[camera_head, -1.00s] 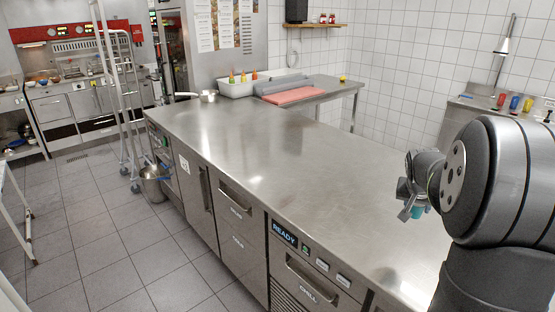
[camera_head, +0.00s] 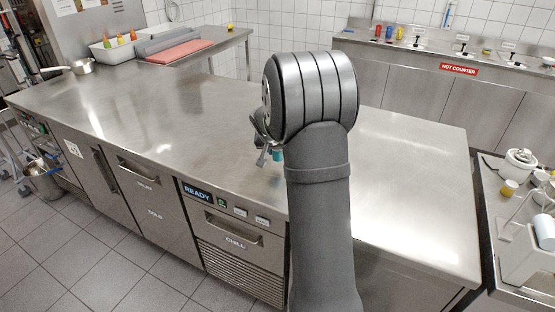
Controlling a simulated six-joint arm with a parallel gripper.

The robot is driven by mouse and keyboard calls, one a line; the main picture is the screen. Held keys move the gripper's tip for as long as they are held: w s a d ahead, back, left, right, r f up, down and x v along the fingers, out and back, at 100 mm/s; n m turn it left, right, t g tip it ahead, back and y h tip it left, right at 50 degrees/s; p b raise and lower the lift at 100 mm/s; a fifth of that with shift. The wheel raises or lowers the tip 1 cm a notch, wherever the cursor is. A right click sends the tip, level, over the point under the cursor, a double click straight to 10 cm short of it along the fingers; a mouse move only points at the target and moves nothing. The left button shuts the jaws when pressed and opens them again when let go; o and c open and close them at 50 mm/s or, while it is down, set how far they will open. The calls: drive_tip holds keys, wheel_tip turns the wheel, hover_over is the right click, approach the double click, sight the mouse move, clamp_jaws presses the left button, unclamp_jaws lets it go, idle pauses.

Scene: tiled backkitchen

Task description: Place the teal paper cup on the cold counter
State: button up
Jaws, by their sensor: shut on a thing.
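The teal paper cup (camera_head: 278,155) shows as a small teal patch beside my gripper (camera_head: 266,153). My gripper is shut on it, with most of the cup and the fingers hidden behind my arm. They appear in front of the steel counter top (camera_head: 190,110); I cannot tell how high above it. This counter has drawers below, one labelled CHILL, another with a small label that seems to read COLD, and a READY display (camera_head: 198,192). Its top around the gripper is bare.
A second counter at the back right has a red HOT COUNTER sign (camera_head: 459,69). A white pot (camera_head: 519,162) and a yellow cup (camera_head: 508,188) stand on the right-hand table. A red board (camera_head: 180,51) and saucepan (camera_head: 82,67) are at the far left.

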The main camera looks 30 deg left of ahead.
drive_tip(key=shift+f, duration=1.9)
drive_tip(key=shift+f, duration=0.2)
drive_tip(key=o, duration=1)
drive_tip(key=shift+r, duration=0.1)
drive_tip(key=shift+r, duration=0.2)
drive_tip(key=v, duration=1.2)
drive_tip(key=shift+f, duration=0.15)
